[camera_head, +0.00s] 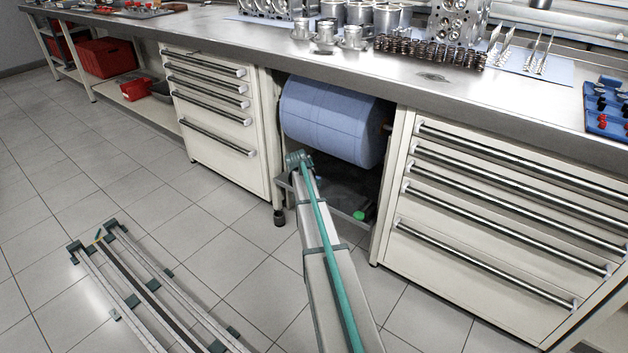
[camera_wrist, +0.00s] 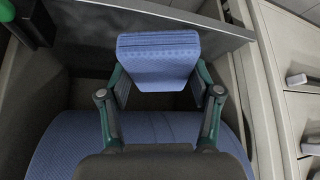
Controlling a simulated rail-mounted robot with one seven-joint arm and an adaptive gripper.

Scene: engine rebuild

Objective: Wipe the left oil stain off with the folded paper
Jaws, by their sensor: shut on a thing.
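The folded paper (camera_wrist: 158,62), a blue quilted pad, is held between the two fingers of my gripper (camera_wrist: 160,78) in the wrist view. My gripper is shut on it, and the paper sticks out past the fingertips. In the head view my arm reaches to the open bay under the bench; the fingers and the folded paper are hidden there. A dark oil stain (camera_head: 433,77) lies on the steel worktop (camera_head: 300,62), in front of the row of springs.
A large blue paper roll (camera_head: 330,120) hangs in the bay, close to my gripper; it also shows in the wrist view (camera_wrist: 65,150). Drawer cabinets flank the bay on the left (camera_head: 215,120) and right (camera_head: 500,220). Springs (camera_head: 430,50) and a blue tray (camera_head: 605,110) stand on the worktop.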

